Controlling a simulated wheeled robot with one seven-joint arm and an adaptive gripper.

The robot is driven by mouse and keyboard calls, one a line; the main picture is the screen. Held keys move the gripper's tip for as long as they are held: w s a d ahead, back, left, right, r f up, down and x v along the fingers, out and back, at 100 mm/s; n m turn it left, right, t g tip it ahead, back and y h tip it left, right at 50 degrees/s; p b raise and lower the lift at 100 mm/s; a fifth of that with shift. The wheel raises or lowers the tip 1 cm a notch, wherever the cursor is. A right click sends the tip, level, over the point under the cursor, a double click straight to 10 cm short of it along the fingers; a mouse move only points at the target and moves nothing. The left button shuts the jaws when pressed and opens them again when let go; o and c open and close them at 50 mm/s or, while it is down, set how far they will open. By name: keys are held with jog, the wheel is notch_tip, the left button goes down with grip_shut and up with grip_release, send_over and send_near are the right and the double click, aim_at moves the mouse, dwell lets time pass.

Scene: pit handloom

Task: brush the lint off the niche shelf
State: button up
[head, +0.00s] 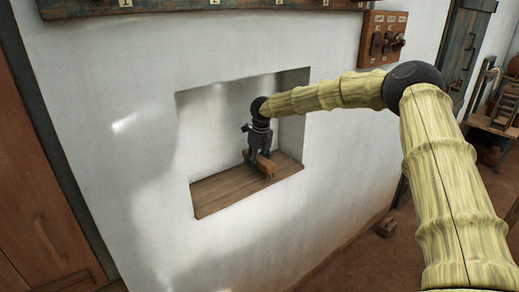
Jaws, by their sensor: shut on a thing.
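The niche shelf (228,191) is a brown wooden board at the bottom of a recess in the white wall. My gripper (258,160) reaches into the right half of the niche, pointing down. It is shut on a small tan-brown wooden block-like thing, which looks like a brush (265,166). The brush is at the shelf's surface near its right part; I cannot tell whether it touches the board. Its bristles are not visible. No lint can be made out on the shelf at this size. The left half of the board looks bare.
The niche's right side wall (293,125) is close to my gripper. A wooden door (40,190) is at the left. A small block (387,227) lies on the reddish floor.

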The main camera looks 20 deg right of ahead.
jog(key=shift+r+p, duration=1.4)
jog(key=shift+r, duration=1.35)
jog(key=shift+a, duration=0.1)
